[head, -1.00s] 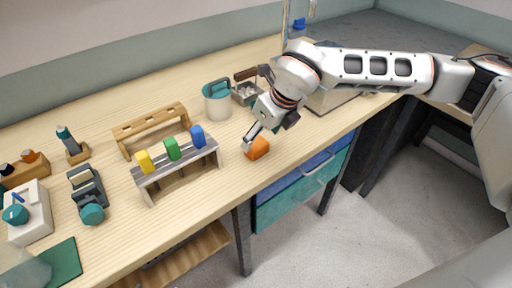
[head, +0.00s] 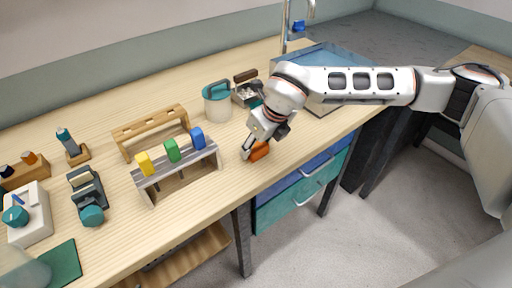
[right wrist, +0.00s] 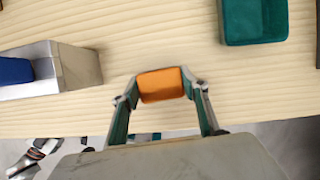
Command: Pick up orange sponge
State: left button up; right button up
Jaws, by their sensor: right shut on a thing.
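The orange sponge (head: 259,151) is at the front edge of the wooden bench, below my right gripper (head: 257,146) in the head view. In the right wrist view the sponge (right wrist: 161,85) sits between the two fingertips of my right gripper (right wrist: 160,88), with a finger against each side. The gripper is shut on it. The sponge appears to be at or very near the bench top; I cannot tell whether it touches. My left gripper is not in view.
A grey rack (head: 178,170) with yellow, green and blue blocks stands left of the sponge. Behind are a wooden rack (head: 150,126), a white pot with a teal lid (head: 217,103) and a sink (head: 335,62). The bench's front edge is close by.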

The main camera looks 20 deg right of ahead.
aim_at(256, 145)
jog(key=shift+r, duration=0.1)
notch_tip(256, 145, up, 20)
dwell(0.5)
dwell(0.4)
